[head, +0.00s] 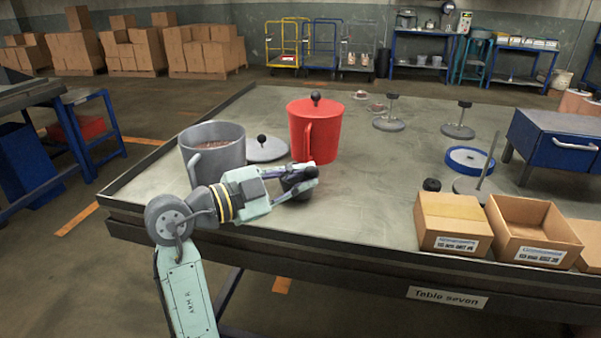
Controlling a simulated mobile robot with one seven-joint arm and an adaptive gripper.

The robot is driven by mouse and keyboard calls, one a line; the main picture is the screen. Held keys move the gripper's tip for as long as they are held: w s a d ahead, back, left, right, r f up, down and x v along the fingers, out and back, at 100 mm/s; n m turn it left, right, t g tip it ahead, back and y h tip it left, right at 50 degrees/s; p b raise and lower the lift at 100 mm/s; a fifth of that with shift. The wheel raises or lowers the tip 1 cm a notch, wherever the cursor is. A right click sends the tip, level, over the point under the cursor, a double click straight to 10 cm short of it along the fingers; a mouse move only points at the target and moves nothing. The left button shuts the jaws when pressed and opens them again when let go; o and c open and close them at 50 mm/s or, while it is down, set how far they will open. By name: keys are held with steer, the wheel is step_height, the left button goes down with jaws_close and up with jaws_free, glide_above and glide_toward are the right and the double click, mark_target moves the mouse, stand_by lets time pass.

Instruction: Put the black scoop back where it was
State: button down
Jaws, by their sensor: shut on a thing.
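My gripper (305,177) reaches right over the near left part of the table, in front of the red pot. It is shut on a dark thing that looks like the black scoop (298,187), partly hidden by the fingers. I cannot tell whether the scoop touches the table. The open grey pot (205,161) with brown grains (215,139) inside stands left of my gripper, behind my arm. A grey lid (266,152) with a black knob lies flat between the grey pot and the red pot (322,141), which has its lid on.
Spindle discs (389,124), a blue ring (468,161) and a dark knob (431,185) are to the right. Cardboard boxes (455,240) line the near right edge, with a blue drawer unit (565,152) behind. The middle of the table (375,195) is clear.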

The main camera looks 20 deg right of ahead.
steer(key=shift+f+b, duration=0.5)
steer(key=shift+b, duration=0.1)
stand_by(0.3)
steer(key=c, duration=1.5)
jaws_free()
steer(key=shift+c, duration=0.2)
steer(key=v, duration=1.2)
